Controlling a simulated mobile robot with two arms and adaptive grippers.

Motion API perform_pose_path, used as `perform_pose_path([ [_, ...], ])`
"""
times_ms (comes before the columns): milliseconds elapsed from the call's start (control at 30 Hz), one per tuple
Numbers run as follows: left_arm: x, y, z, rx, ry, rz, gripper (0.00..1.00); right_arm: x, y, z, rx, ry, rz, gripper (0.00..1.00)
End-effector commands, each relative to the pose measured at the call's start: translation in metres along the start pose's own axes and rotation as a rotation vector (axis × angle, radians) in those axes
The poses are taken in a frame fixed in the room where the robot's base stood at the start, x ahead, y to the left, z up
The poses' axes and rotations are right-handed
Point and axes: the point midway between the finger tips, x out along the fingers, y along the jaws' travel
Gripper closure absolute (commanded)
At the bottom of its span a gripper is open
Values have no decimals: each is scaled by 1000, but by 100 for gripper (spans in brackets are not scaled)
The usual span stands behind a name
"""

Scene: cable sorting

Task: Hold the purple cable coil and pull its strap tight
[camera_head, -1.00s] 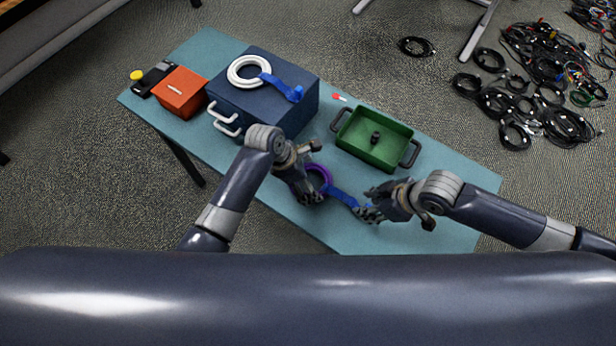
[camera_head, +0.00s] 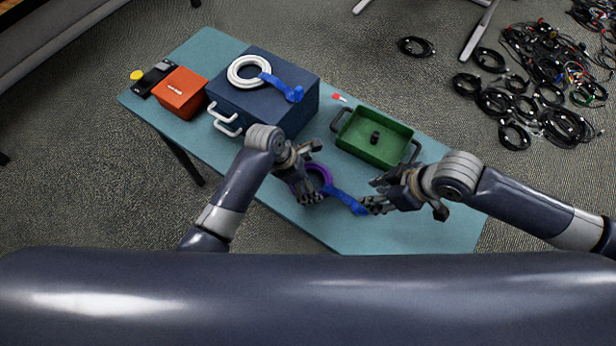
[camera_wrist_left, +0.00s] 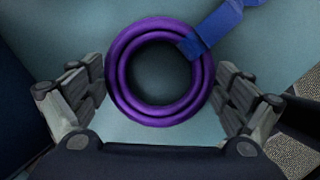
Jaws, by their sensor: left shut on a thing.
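The purple cable coil (camera_head: 321,172) is on the teal table, partly hidden by my left gripper (camera_head: 304,172) in the head view. In the left wrist view, the coil (camera_wrist_left: 122,82) sits between the left gripper's fingers (camera_wrist_left: 160,88), which press it from both sides. A blue strap (camera_head: 343,198) wraps the coil on one side and runs out towards the right. It also shows in the left wrist view (camera_wrist_left: 219,22). My right gripper (camera_head: 373,195) is beside the strap's free end, its fingers apart. Whether a finger touches the strap is unclear.
A green bin (camera_head: 362,152) with a small black object stands behind the grippers. A blue box (camera_head: 290,122) carries a white coil (camera_head: 238,80) with a blue strap. An orange box (camera_head: 178,95) stands further left. The table's front right is clear. Black cables litter the floor.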

Motion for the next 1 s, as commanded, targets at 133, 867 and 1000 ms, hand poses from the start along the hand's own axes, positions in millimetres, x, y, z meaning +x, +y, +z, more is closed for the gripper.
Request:
perform_pose_path([
  [133,2,-3,-2,-1,4,-7,4,0,0,0,0,0,0,63],
  [867,-38,0,0,-1,0,1,0,0,0,0,0,1,0,63],
  [1000,-67,0,0,-1,0,1,0,0,0,0,0,1,0,63],
])
